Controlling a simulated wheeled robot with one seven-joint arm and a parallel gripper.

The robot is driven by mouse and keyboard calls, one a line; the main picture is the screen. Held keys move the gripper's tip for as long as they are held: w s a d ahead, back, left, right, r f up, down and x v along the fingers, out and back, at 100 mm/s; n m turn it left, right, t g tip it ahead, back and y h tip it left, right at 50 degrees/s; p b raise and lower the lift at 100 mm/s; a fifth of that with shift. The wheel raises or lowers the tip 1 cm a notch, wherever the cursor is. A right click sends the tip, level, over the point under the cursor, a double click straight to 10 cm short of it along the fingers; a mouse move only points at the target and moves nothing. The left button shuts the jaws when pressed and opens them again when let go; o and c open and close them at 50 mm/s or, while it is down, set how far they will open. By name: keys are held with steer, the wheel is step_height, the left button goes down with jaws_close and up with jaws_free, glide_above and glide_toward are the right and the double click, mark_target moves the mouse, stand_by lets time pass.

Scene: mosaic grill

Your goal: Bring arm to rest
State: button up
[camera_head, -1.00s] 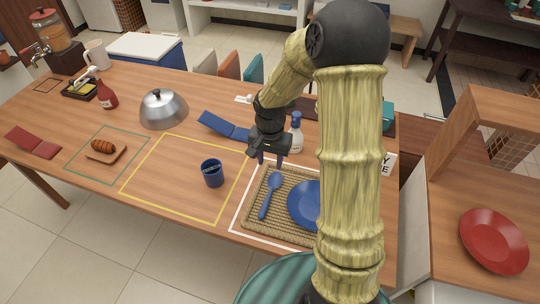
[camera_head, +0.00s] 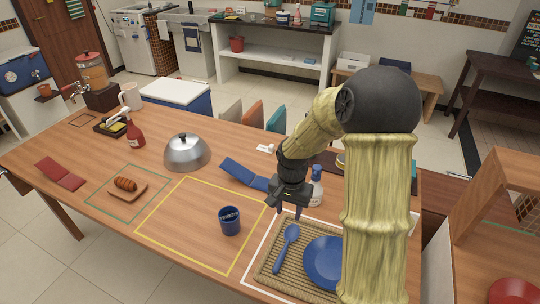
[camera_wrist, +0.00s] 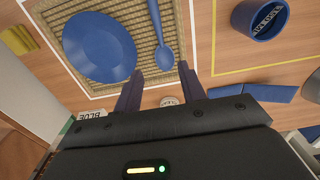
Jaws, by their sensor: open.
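My gripper (camera_head: 288,212) hangs over the table near the far left corner of a woven placemat (camera_head: 268,268). Its two fingers are apart with nothing between them, and they also show in the wrist view (camera_wrist: 160,92). A blue spoon (camera_head: 286,247) and a blue plate (camera_head: 322,262) lie on the placemat. The plate (camera_wrist: 98,46) and spoon (camera_wrist: 161,40) show just beyond my fingers in the wrist view. My arm hides part of the plate's right side in the head view.
A blue cup (camera_head: 230,221) stands left of the placemat. A folded blue napkin (camera_head: 245,175), a white bottle (camera_head: 316,187) and a metal dome (camera_head: 186,153) are on the table (camera_head: 175,255). A small board (camera_head: 128,189) holds a sausage-like food. The yellow-outlined area is mostly clear.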

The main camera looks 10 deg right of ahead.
steer(key=s+r+n+t+p, duration=0.2)
steer(key=s+r+n, duration=0.4)
steer(key=s, duration=0.7)
step_height(320, 180, up, 2)
steer(key=shift+s+r+n+t, duration=0.15)
steer(key=shift+n+t, duration=0.15)
steer(key=shift+n, duration=0.1)
steer(key=shift+c, duration=0.4)
